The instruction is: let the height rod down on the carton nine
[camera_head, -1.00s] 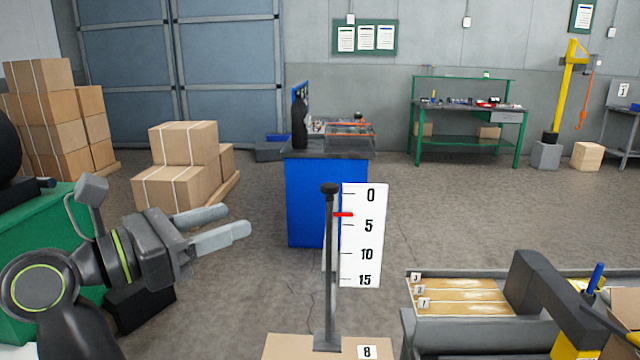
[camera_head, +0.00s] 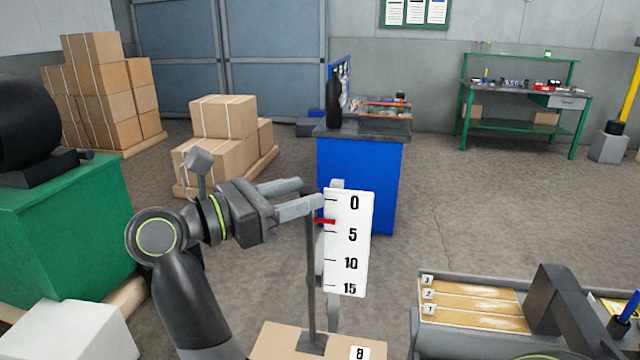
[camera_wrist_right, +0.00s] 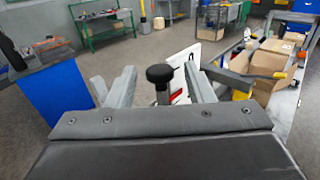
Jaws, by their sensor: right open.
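The height rod (camera_head: 311,265) is a thin grey post with a foot on a carton (camera_head: 275,343) whose label reads 8. Its white scale (camera_head: 348,255) runs from 0 to 15, and a red pointer (camera_head: 325,221) sits between 0 and 5. My right gripper (camera_head: 308,195) is at the rod's top, one finger on either side. In the right wrist view the rod's black knob (camera_wrist_right: 160,73) stands between the spread fingers of my right gripper (camera_wrist_right: 160,85), with gaps at both sides. The fingers partly hide the knob in the head view.
A blue cabinet (camera_head: 358,185) stands behind the rod. A green cabinet (camera_head: 70,235) is at the left.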

